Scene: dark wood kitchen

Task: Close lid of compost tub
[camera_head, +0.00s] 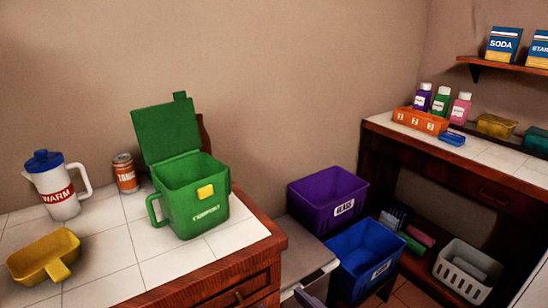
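The green compost tub (197,207) stands upright on the white tiled counter, near the counter's right end. Its lid (167,131) is open and stands up at the tub's back left edge, leaning slightly back, with a small tab on top. A yellow patch sits on the tub's front rim, and a handle loops out on its left side. The inside looks empty as far as I can see. Neither of my grippers is in the head view.
On the counter are a white jug with blue lid (60,185), an orange can (125,173) and a yellow scoop (43,257). Purple (327,196) and blue (365,257) bins stand right of the counter. A second counter (492,158) holds bottles. Tile before the tub is clear.

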